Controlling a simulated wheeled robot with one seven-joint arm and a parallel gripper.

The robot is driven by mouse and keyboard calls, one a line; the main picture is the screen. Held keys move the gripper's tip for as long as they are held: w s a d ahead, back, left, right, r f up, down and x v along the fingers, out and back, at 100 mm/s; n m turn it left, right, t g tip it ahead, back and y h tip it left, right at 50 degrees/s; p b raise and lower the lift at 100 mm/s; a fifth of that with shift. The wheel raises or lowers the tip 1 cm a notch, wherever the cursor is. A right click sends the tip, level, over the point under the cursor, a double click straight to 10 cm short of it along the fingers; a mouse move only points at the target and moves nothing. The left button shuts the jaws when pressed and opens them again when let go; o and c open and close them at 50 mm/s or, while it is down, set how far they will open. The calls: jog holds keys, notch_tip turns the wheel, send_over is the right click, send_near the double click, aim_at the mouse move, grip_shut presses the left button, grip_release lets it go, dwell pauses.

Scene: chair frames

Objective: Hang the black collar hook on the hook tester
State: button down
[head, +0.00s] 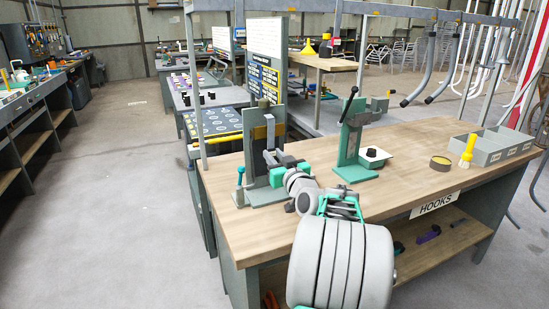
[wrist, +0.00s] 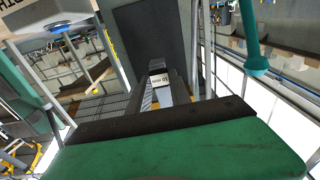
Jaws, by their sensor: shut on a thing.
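The hook tester is a grey-green stand (head: 246,128) with a dark upright plate and a teal-knobbed lever (head: 240,174) at its left, on the near left of the bench. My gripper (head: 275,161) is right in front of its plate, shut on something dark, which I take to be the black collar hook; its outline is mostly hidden. I cannot tell whether the hook touches the tester.
A green press (head: 350,145) with a black lever stands to the right of my gripper. Further right on the bench (head: 300,232) are a tape roll (head: 441,163), a yellow-handled brush (head: 467,152) and grey bins (head: 495,149). The bench's front right is clear.

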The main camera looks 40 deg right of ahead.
jog(key=shift+f+b, duration=1.2)
jog(key=shift+b, duration=0.1)
jog(key=c, duration=1.1)
grip_release()
jog(key=shift+s, duration=0.1)
jog(key=b+v, duration=0.4)
jog(key=v, duration=0.3)
jog(key=shift+s+a+b, duration=0.15)
jog(key=shift+s+b, duration=0.2)
jog(key=shift+s, duration=0.05)
